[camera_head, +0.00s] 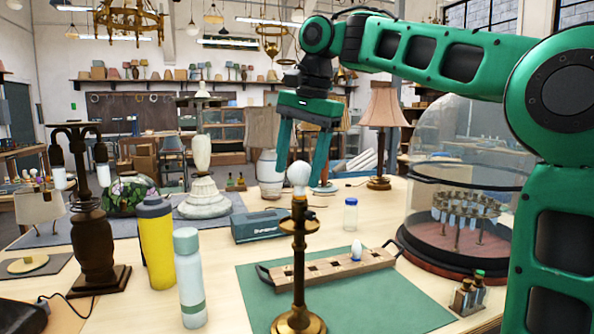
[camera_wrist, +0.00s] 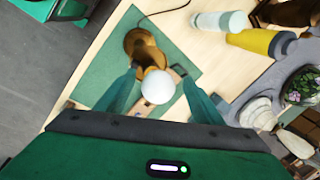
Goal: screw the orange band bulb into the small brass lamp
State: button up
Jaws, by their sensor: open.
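The small brass lamp (camera_head: 299,255) stands upright on a green mat, and its round base also shows in the wrist view (camera_wrist: 142,42). In the wrist view the bulb (camera_wrist: 157,87) lies between the fingers. My gripper (camera_head: 301,172) points down over the lamp with its fingers apart on either side of the bulb. In the wrist view my gripper (camera_wrist: 159,78) is open; contact with the bulb cannot be told.
A wooden bulb rack (camera_head: 330,268) behind the lamp holds a small white bulb (camera_head: 357,248) with a blue band. A yellow bottle (camera_head: 156,245) and a pale bottle (camera_head: 190,285) stand left. A glass dome (camera_head: 465,140) stands right. The green mat's (camera_head: 395,305) right side is clear.

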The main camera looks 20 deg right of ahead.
jog(key=c, duration=1.1)
jog(key=shift+w+r+m+h, duration=0.15)
jog(key=shift+m+h, duration=0.1)
jog(key=shift+m, duration=0.85)
jog(key=shift+w+m+h, duration=0.15)
jog(key=shift+m+h, duration=0.1)
jog(key=shift+m, duration=0.85)
jog(key=m, duration=0.3)
jog(key=shift+a+m+h, duration=0.15)
jog(key=shift+m+h, duration=0.15)
jog(key=shift+h, duration=0.1)
